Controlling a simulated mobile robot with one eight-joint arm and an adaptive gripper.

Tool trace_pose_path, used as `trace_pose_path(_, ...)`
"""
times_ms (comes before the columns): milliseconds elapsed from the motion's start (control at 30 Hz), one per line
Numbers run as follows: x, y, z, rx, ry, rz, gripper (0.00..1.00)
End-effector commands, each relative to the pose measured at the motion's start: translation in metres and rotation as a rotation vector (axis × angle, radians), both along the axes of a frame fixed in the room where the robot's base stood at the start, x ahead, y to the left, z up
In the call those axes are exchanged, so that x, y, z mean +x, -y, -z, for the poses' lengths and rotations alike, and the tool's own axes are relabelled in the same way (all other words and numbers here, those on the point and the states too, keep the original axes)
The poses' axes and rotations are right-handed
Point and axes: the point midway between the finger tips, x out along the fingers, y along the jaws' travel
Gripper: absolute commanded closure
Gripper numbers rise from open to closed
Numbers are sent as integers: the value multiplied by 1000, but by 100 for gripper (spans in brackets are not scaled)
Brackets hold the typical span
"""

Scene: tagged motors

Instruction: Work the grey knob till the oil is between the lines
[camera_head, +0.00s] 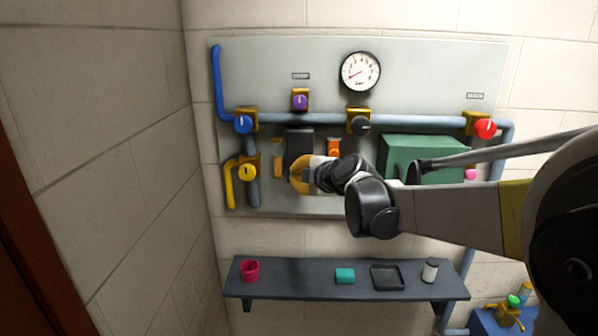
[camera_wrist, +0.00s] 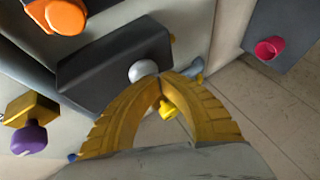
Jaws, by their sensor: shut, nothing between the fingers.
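The grey knob (camera_wrist: 143,70) is a pale round knob on the face of a dark box (camera_wrist: 105,62) in the wrist view. The same dark box (camera_head: 299,142) is on the panel in the head view, where my gripper hides the knob. My gripper (camera_wrist: 162,80) has yellow fingers with their tips together, right beside the knob; I cannot tell whether they touch it. In the head view my gripper (camera_head: 300,175) is at the lower part of the box. An amber upright piece (camera_head: 278,158) left of the box may be the oil glass; its lines and level are too small to read.
An orange knob (camera_head: 334,147), a yellow knob (camera_head: 247,172), a blue knob (camera_head: 243,124) and a purple knob (camera_head: 300,101) surround the box. A green housing (camera_head: 425,150) is to the right. A shelf (camera_head: 310,290) with a pink cup (camera_head: 250,270) is below.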

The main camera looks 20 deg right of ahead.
Motion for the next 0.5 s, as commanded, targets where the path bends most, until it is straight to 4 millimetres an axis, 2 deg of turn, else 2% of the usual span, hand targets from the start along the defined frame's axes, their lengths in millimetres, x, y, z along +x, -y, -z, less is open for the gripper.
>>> trace_pose_path(500, -25, -7, 0, 0, 0, 1, 100)
